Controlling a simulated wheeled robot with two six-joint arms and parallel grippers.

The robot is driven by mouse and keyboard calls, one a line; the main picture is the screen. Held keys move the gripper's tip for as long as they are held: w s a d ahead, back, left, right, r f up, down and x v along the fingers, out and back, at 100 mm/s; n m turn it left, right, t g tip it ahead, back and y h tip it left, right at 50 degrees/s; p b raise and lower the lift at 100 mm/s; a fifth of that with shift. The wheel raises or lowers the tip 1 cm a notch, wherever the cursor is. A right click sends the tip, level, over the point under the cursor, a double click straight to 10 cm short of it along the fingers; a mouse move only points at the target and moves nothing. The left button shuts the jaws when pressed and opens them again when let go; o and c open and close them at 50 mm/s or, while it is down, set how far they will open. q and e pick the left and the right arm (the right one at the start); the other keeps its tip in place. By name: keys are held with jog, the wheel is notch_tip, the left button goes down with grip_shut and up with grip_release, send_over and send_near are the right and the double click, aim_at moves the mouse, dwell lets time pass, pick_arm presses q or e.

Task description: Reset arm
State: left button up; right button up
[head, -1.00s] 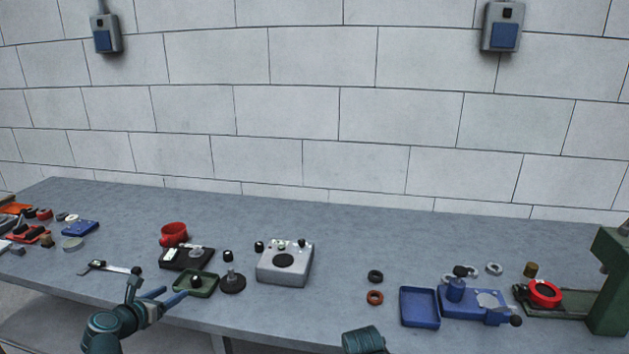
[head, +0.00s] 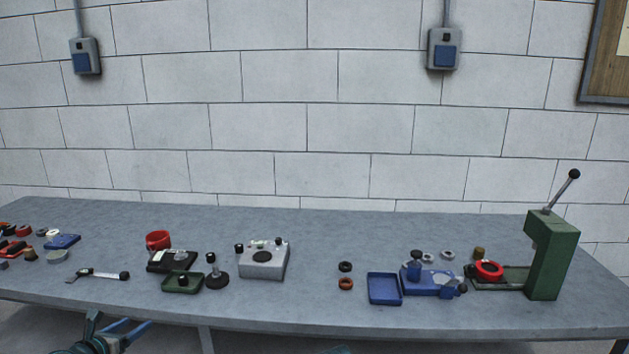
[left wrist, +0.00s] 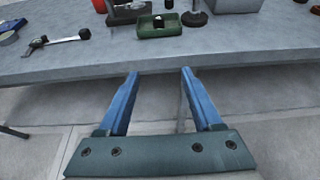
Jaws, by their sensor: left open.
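My left gripper (head: 128,328) shows at the bottom left of the head view, in front of the table's front edge and below the table top. In the left wrist view its two blue fingers (left wrist: 157,80) stand wide apart with nothing between them. The table edge lies beyond the fingertips. My right gripper cannot be made out; only a sliver of a dark teal part shows at the bottom middle of the head view.
On the grey table (head: 310,300) stand a green tray (head: 183,289), a caliper-like tool (head: 100,275), a grey box (head: 264,264), a blue tray (head: 384,302), a blue fixture (head: 428,285) and a green lever press (head: 553,255). The table's middle is fairly clear.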

pick_arm(q)
jog(key=d+f+m+g+h, duration=0.4)
jog(key=d+m, duration=0.6)
jog(key=d, duration=0.5)
jog(key=s+d+f+m+g+y, duration=0.1)
jog(key=s+d+f+m+g, duration=0.35)
jog(key=d+m, duration=0.55)
jog(key=s+d+f+m+g+y, duration=0.1)
jog(key=s+d+f+m+g, duration=0.3)
jog(key=d+m, duration=0.55)
jog(key=s+d+f+m+g+y, duration=0.1)
jog(key=s+d+m+y, duration=0.3)
jog(key=s+m, duration=0.45)
notch_tip(320, 180, up, 14)
jog(key=m+p, duration=0.1)
jog(key=p, duration=1.2)
jog(key=shift+w+f+p, duration=0.15)
jog(key=shift+f+p, duration=0.05)
jog(key=shift+p, duration=0.1)
pick_arm(e)
notch_tip(320, 180, up, 14)
jog(key=shift+s+f, duration=0.25)
pick_arm(q)
jog(key=shift+d, duration=0.1)
